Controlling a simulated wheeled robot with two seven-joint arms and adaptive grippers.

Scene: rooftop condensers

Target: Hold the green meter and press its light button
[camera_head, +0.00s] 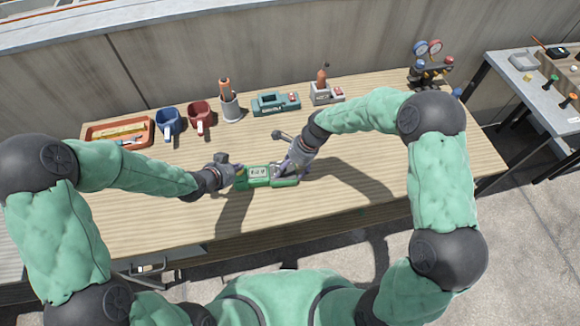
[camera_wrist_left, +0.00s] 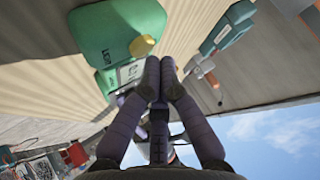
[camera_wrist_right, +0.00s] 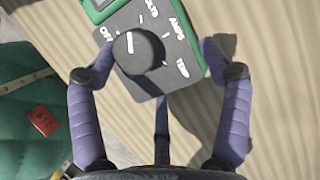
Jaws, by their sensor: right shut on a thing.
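The green meter (camera_head: 259,172) is over the middle of the table in the head view, with a pale display and a grey dial. My right gripper (camera_head: 287,169) is shut on its grey dial section (camera_wrist_right: 150,50), one finger on each side in the right wrist view. My left gripper (camera_head: 238,177) is at the meter's left end. In the left wrist view its fingertips (camera_wrist_left: 160,68) are together and empty, close to a yellow button (camera_wrist_left: 142,45) on the meter's green end (camera_wrist_left: 105,32). I cannot tell whether they touch it.
The table's right front is clear.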

